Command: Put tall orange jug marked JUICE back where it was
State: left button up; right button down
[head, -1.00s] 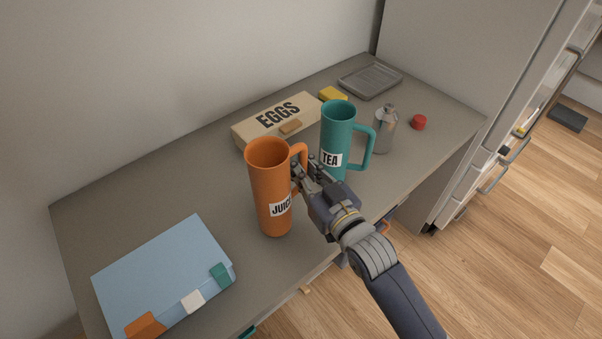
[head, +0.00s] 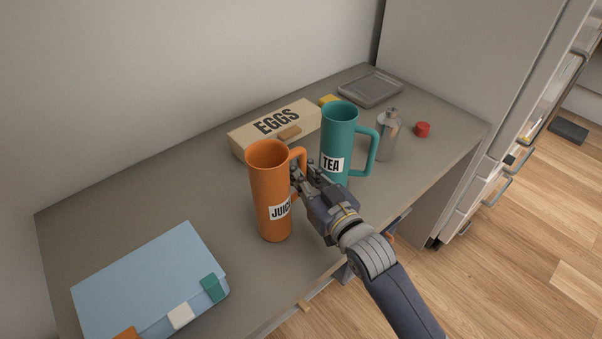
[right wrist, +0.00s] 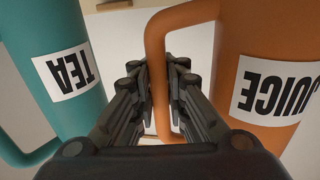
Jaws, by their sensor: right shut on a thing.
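The tall orange jug (head: 269,195) marked JUICE is upright in the head view, over the front middle of the counter. I cannot tell whether its base touches the counter. My right gripper (head: 304,177) is shut on the jug's handle. In the right wrist view, the fingers (right wrist: 158,92) close on both sides of the orange handle (right wrist: 157,60), and the jug body (right wrist: 262,60) is at the right. The teal jug (head: 337,140) marked TEA stands just right of the gripper; it also shows at the left in the right wrist view (right wrist: 58,80). My left gripper is not in view.
An EGGS carton (head: 262,132) lies behind the jugs. A light blue box (head: 150,280) with coloured tabs is at front left. A metal bottle (head: 388,136), red cap (head: 423,129) and grey tray (head: 371,88) are at right. The counter's left back area (head: 130,205) is bare.

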jog(key=shift+f, duration=0.2)
jog(key=c, duration=1.6)
grip_release()
jog(key=shift+r, duration=0.25)
jog(key=b+v, duration=0.1)
jog(key=v, duration=1.1)
jog(key=shift+b, duration=0.35)
